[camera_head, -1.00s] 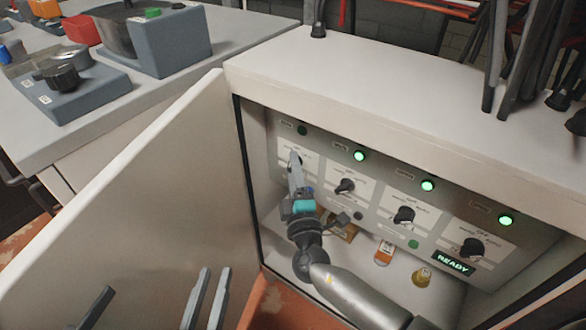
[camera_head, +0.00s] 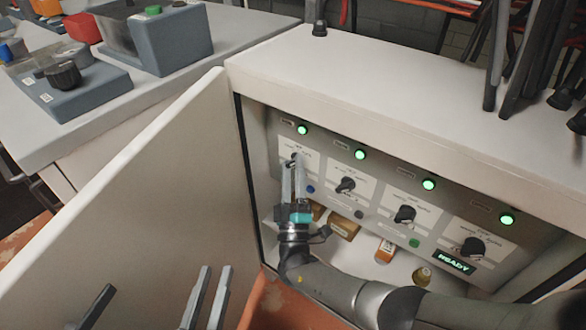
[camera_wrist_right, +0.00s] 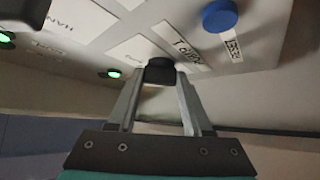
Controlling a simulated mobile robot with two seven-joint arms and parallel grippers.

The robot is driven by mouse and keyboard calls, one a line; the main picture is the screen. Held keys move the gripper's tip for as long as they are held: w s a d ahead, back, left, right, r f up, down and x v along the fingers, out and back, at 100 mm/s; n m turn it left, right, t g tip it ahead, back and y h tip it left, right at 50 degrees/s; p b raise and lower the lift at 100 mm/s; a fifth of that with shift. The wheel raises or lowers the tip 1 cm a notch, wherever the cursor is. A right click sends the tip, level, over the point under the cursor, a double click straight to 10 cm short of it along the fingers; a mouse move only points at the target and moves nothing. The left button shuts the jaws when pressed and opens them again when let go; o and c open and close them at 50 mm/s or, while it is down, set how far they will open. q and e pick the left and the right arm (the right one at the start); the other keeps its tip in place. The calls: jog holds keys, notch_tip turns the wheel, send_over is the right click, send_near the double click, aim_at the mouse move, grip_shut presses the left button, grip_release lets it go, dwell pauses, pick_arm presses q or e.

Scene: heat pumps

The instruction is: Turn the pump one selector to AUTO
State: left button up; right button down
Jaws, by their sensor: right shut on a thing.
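The leftmost selector, a black knob, sits on the grey panel (camera_head: 375,213) inside the open cabinet. My left gripper (camera_head: 158,280) is open and empty at the lower left, in front of the cabinet door.
More black selectors (camera_head: 345,185) run to the right, each with a green lamp above. A READY display (camera_head: 454,263) glows at the lower right. The open door (camera_head: 130,200) stands on the left. Small boxes (camera_head: 343,228) lie on the cabinet floor. A blue button (camera_wrist_right: 220,15) is near the knob.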

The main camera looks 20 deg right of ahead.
jog(key=shift+m, duration=0.6)
jog(key=shift+c, duration=1.6)
grip_release()
jog(key=v, duration=1.5)
jog(key=shift+f, duration=0.25)
jog(key=shift+a, duration=0.1)
